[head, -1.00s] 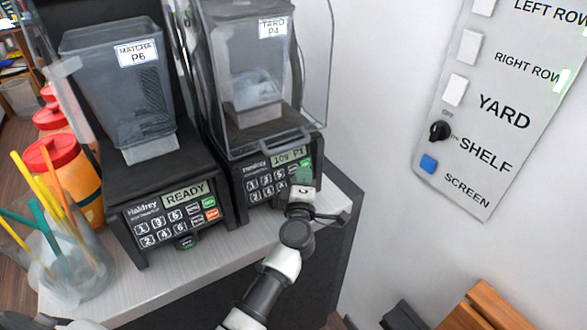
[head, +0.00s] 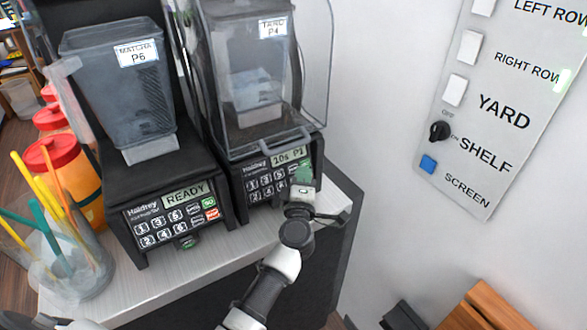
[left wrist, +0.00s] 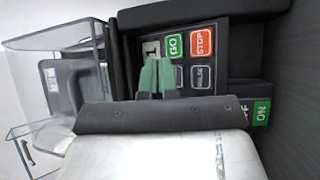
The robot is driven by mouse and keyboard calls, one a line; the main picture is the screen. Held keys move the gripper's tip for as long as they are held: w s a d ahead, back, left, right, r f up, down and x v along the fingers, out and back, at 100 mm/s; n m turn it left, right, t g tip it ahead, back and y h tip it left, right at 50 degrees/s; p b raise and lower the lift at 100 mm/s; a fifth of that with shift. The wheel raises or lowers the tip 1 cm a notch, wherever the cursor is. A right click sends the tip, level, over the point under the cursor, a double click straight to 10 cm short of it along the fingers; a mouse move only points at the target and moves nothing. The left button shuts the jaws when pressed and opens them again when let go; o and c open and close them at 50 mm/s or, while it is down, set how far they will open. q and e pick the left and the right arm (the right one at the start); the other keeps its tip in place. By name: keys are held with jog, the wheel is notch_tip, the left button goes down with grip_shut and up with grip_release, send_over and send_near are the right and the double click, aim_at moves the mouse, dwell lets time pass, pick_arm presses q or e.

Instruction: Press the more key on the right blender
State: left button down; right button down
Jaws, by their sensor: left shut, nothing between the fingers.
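The right blender (head: 262,140), labelled P4, has a dark keypad (head: 265,187) and a display (head: 288,155) that seems to read "10s P1". My left gripper (head: 303,174) is shut and empty, its green fingertips in front of the right part of that keypad. In the left wrist view the shut fingers (left wrist: 157,78) are beside the green GO key (left wrist: 174,47), the red STOP key (left wrist: 202,41) and the PULSE key (left wrist: 201,77). A dark key (left wrist: 179,76) next to PULSE is too small to read; I cannot tell whether the fingers touch the panel.
The left blender (head: 160,190), labelled Matcha P6, shows READY close by. Orange bottles (head: 75,180) and a clear cup of straws (head: 70,265) stand at the left. A switch panel (head: 480,170) is on the right wall. The counter's front strip (head: 225,255) is partly clear.

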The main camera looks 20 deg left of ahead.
pick_arm(q)
jog(key=shift+w+a+f, duration=0.1)
jog(key=shift+w+a, duration=0.1)
jog(key=shift+a, duration=0.1)
jog(key=shift+w+a+f, duration=0.1)
jog(key=shift+w+a, duration=0.1)
jog(key=shift+a, duration=0.1)
dwell(0.9)
jog(key=shift+d, duration=0.1)
jog(key=shift+s+d+r+p, duration=0.25)
jog(key=shift+s+d+p, duration=0.2)
jog(key=shift+d, duration=0.05)
jog(key=shift+d, duration=0.1)
jog(key=s+d, duration=0.1)
jog(key=s+d+r+p, duration=0.1)
jog(key=s+d+p, duration=0.1)
jog(key=shift+d+r, duration=0.25)
jog(key=shift+d, duration=0.05)
dwell(0.8)
